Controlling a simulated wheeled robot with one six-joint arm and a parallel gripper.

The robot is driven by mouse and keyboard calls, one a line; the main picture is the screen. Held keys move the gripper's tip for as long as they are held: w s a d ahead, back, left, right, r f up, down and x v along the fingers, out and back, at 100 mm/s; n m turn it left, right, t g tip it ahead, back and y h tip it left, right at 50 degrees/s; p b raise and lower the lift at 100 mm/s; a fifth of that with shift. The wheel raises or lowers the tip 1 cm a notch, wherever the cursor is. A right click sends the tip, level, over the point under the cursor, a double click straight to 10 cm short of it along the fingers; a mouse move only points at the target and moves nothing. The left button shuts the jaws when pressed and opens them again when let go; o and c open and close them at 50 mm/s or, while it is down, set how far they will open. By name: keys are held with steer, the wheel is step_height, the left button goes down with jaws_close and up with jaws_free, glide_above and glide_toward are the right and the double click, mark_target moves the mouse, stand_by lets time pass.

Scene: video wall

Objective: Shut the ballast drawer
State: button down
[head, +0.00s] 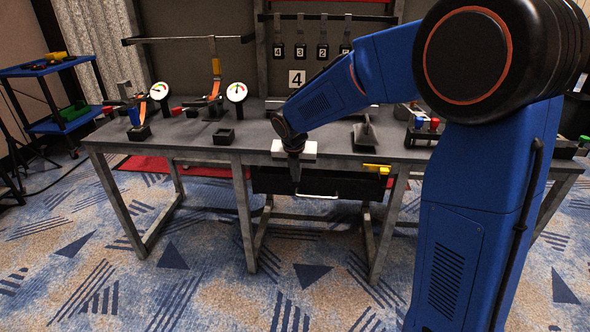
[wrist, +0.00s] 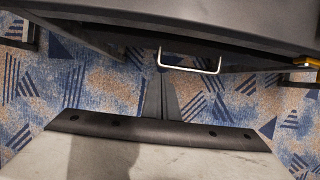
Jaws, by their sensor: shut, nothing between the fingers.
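The drawer (head: 345,184) is a dark box under the front edge of the workbench, with a pale bar handle (head: 318,196) low on its front. How far it stands out cannot be made out for sure. My gripper (head: 295,178) points down in front of the bench edge, by the left part of the drawer and left of the handle. Its fingers are together and hold nothing. In the wrist view the closed fingers (wrist: 160,92) point toward the dark drawer underside, with the handle (wrist: 190,69) just right of their tips. Whether they touch the drawer cannot be told.
A yellow item (head: 377,168) sits at the bench edge right of the drawer. Bench legs stand either side. The carpet in front is clear.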

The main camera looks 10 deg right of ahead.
steer(key=w+f, duration=0.1)
steer(key=w+d+f, duration=0.1)
steer(key=w+f, duration=0.2)
steer(key=f, duration=0.1)
steer(key=shift+w+d, duration=0.3)
steer(key=shift+w+d+r, duration=0.1)
steer(key=shift+w+d, duration=0.05)
steer(key=shift+w, duration=0.4)
steer(key=shift+w+d, duration=0.3)
steer(key=shift+w, duration=0.5)
steer(key=shift+w+r, duration=0.15)
steer(key=shift+w, duration=0.05)
